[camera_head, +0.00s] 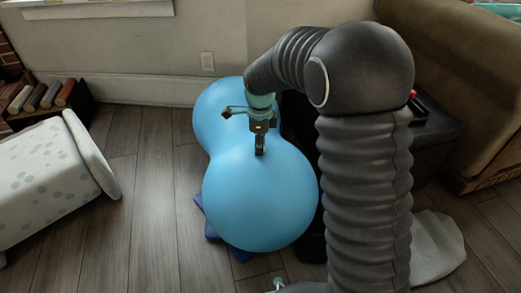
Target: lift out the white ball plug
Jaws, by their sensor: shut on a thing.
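A blue peanut-shaped exercise ball (258,205) lies on the floor in the middle of the head view. My gripper (260,150) points down at the top of the ball, near its narrow middle. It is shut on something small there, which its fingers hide. I cannot make out the white plug itself, nor whether it is in or out of the ball. My dark ribbed arm reaches over from the right and covers part of the ball's right side.
A dark blue mat (240,252) shows under the ball. A white spotted cushioned piece (45,180) lies at left, near a shelf of books (45,96). A brown sofa (450,70) and a black case (432,135) stand at right. Wood floor (140,225) is clear at left front.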

